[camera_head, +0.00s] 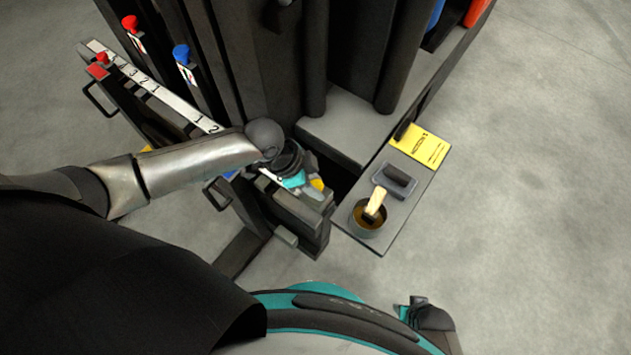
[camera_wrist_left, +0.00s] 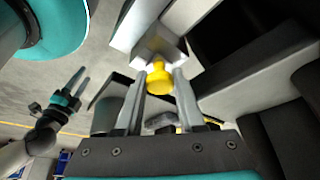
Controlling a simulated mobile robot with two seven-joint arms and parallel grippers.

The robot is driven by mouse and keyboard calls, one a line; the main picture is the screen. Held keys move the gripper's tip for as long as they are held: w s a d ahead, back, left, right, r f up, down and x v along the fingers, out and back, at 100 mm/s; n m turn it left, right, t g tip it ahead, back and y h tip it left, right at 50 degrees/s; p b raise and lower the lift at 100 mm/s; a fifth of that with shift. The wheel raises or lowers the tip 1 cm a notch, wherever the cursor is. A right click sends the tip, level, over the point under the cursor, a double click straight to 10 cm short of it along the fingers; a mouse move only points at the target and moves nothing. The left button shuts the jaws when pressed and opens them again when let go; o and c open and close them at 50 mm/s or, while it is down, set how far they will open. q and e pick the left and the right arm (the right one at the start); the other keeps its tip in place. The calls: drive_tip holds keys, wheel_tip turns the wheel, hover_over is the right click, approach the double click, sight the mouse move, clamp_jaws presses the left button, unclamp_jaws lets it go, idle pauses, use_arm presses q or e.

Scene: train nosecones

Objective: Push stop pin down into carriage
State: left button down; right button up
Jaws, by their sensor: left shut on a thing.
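The stop pin is a yellow knob (camera_head: 317,185), and it also shows in the left wrist view (camera_wrist_left: 160,79) between my finger ends. My left gripper (camera_wrist_left: 161,90) is shut on it; in the head view the gripper (camera_head: 305,182) is partly hidden by my own wrist. The pin meets a grey block of the carriage (camera_wrist_left: 158,45). The carriage (camera_head: 298,207) shows as a dark grey block in the head view. How deep the pin sits is hidden. My right gripper (camera_wrist_left: 76,84) is away from the carriage, and its finger gap is unclear.
A side shelf (camera_head: 388,228) holds a round pot (camera_head: 367,221) with a brush, a grey-handled tool (camera_head: 397,180) and a yellow card (camera_head: 424,147). Dark columns stand behind. The floor at right is clear.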

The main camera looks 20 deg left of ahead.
use_arm(q)
drive_tip(key=shift+f, duration=0.1)
drive_tip(key=shift+c, duration=2.2)
unclamp_jaws()
drive_tip(key=p+v, duration=0.7)
drive_tip(key=v, duration=0.8)
